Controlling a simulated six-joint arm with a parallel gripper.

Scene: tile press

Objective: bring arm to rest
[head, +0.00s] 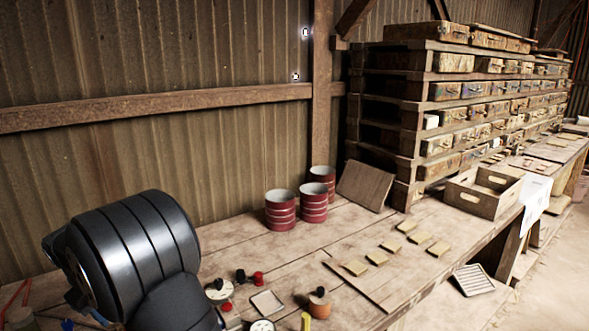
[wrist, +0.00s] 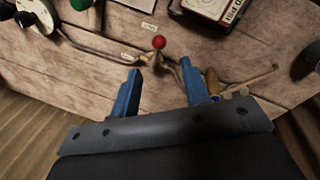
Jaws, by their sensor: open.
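My gripper (wrist: 159,68) shows in the wrist view with its two blue fingers apart. Nothing is held between them. The fingers hang over a wooden bench (wrist: 110,50). A red ball-shaped knob (wrist: 158,43) on a branching brownish piece lies just beyond the fingertips; I cannot tell how far below them it is. In the head view a dark, banded arm link of mine fills the lower left, and my fingers cannot be made out clearly there.
In the head view, red tins (head: 280,210) stand near the wall. Several small tiles (head: 390,246) lie on and beside a board (head: 350,285). A wooden crate (head: 468,201) and a loaded rack (head: 408,130) stand farther right. Small knobbed tools (head: 219,291) lie beside my arm.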

